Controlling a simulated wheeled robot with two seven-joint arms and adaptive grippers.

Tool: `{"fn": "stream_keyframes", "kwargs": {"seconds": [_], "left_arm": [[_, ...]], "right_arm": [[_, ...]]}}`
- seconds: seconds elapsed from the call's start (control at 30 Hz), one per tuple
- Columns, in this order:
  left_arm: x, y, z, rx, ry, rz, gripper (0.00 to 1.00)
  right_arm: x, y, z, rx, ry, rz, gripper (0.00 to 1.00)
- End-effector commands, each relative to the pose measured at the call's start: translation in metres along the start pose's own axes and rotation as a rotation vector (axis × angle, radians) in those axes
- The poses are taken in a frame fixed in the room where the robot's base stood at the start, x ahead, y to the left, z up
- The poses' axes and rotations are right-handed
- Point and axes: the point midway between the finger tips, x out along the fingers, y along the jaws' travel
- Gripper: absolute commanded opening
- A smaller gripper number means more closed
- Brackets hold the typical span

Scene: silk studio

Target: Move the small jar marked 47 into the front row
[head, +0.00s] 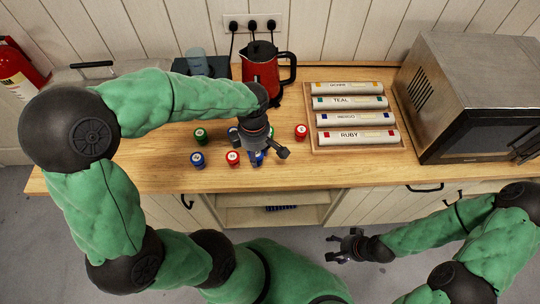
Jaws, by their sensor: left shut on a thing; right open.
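Several small jars with coloured lids stand on the wooden counter (130,176). The front row shows a blue jar (198,159), a red jar (233,157) and a blue jar (258,157) partly hidden by my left gripper (266,157). Behind them are a green jar (200,135), a bluish jar (232,133) partly covered by my gripper, and a red jar (301,131). The numbers are too small to read, so I cannot tell which is 47. My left gripper points down, shut on the partly hidden blue jar. My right gripper (341,247) is open and empty, below the counter front.
A wooden tray (312,136) of labelled rolls lies right of the jars, with a microwave (470,100) beyond. A red kettle (261,80) stands behind my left gripper. The counter's front strip is clear at left.

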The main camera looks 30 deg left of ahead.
Motion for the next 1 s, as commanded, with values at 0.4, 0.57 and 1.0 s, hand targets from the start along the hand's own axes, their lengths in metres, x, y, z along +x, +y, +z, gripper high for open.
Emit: {"fn": "stream_keyframes", "kwargs": {"seconds": [0.4, 0.57, 1.0], "left_arm": [[0.054, 0.045, 0.025, -0.001, 0.0, 0.0, 0.09], [0.06, 0.05, 0.028, -0.001, 0.0, 0.0, 0.09], [0.094, 0.053, 0.029, -0.001, -0.001, 0.002, 0.09]], "right_arm": [[0.01, 0.004, -0.001, 0.0, 0.001, 0.0, 0.67], [0.011, 0.004, -0.001, 0.0, 0.001, 0.0, 0.67], [0.016, 0.006, -0.001, 0.0, 0.001, 0.0, 0.67]]}}
